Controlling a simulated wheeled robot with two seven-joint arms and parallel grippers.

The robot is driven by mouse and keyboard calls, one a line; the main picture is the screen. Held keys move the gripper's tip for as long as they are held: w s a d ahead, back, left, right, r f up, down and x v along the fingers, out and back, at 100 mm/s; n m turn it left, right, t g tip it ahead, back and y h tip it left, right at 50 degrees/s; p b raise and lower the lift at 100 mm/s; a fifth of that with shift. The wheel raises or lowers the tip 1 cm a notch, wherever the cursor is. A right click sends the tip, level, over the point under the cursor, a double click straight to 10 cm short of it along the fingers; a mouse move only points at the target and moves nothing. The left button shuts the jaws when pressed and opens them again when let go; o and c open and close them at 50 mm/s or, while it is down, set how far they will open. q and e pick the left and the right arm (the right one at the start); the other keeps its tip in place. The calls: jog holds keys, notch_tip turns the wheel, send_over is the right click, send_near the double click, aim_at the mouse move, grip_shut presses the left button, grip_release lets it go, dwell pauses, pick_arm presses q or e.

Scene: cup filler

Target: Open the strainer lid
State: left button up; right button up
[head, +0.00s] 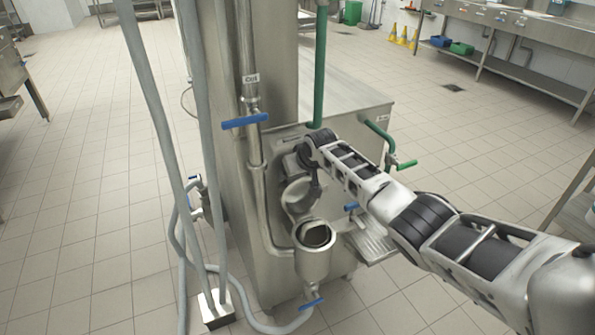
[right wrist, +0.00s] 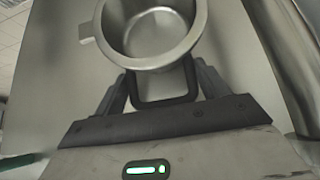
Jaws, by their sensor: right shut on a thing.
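The strainer (head: 313,265) is a steel cylinder on the front of the machine. Its top is open and the dark inside shows. The round steel strainer lid (head: 297,196) stands raised above and behind the opening, tilted up. In the right wrist view the lid (right wrist: 150,52) appears as a hollow round cup with a wide rim and a dark loop handle. My right gripper (right wrist: 162,85) is shut on this handle, one finger on each side. In the head view the right gripper (head: 314,187) is small and partly hidden by my arm. My left gripper is not in view.
A vertical pipe with a blue valve handle (head: 245,121) stands left of the strainer. Green-handled pipes (head: 405,164) and a small drip tray (head: 372,243) are at the right. A blue-handled tap (head: 312,303) sits under the strainer.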

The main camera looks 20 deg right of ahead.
jog(key=o, duration=1.1)
jog(key=shift+w+a+r, duration=0.35)
jog(key=shift+w+r, duration=0.1)
jog(key=shift+r, duration=0.1)
jog(key=shift+f, duration=0.25)
jog(key=shift+s+d+f, duration=0.1)
jog(key=shift+d, duration=0.1)
jog(key=p+v, duration=0.2)
jog(key=v, duration=1.4)
jog(key=shift+s+f+p, duration=0.1)
jog(key=shift+p, duration=0.2)
